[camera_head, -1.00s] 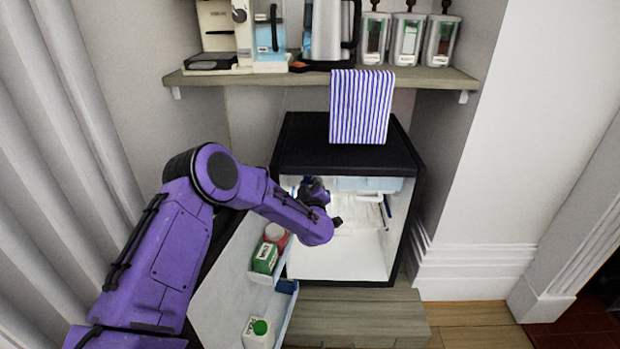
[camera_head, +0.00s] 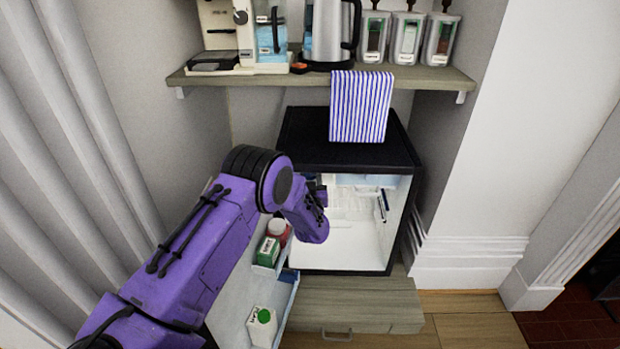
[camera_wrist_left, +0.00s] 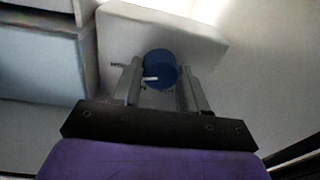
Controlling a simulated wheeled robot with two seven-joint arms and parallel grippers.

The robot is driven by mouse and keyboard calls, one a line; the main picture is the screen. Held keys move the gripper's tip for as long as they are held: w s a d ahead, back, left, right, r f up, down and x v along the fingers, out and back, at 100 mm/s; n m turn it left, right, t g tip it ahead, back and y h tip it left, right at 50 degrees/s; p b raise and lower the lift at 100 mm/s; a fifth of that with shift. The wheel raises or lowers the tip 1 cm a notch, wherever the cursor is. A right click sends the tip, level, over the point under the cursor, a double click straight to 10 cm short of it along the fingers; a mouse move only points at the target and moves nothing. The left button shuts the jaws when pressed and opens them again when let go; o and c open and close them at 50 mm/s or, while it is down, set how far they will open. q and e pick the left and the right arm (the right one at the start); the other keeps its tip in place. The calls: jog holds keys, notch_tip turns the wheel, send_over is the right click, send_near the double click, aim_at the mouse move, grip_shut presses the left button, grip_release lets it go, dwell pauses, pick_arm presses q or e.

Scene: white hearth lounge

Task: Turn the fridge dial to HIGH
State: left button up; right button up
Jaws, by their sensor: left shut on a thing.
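The black mini fridge (camera_head: 350,152) stands under the shelf with its door open to the left and its white inside showing. In the left wrist view the dial (camera_wrist_left: 160,70) is a round blue knob with a white pointer mark, on a pale housing (camera_wrist_left: 205,42). My left gripper (camera_wrist_left: 160,82) is shut on the dial, one finger on each side of it. In the head view my left arm reaches into the fridge's upper left, and its wrist hides the dial and fingers. My right gripper is not in view.
The open fridge door (camera_head: 235,305) holds a green and white carton (camera_head: 268,250), a red-lidded jar (camera_head: 279,232) and a white bottle with a green cap (camera_head: 262,325). A striped towel (camera_head: 361,106) hangs from the shelf (camera_head: 425,79) above.

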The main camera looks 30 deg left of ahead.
pick_arm(q)
jog(key=shift+s+f, duration=0.1)
jog(key=shift+f, duration=0.1)
jog(key=o, duration=1.1)
jog(key=shift+c, duration=0.2)
jog(key=shift+r, duration=0.1)
jog(key=shift+s+d, duration=0.15)
jog(key=shift+d, duration=0.05)
jog(key=p+v, duration=0.2)
jog(key=v, duration=0.8)
jog(key=shift+p, duration=0.3)
jog(key=shift+s, duration=0.1)
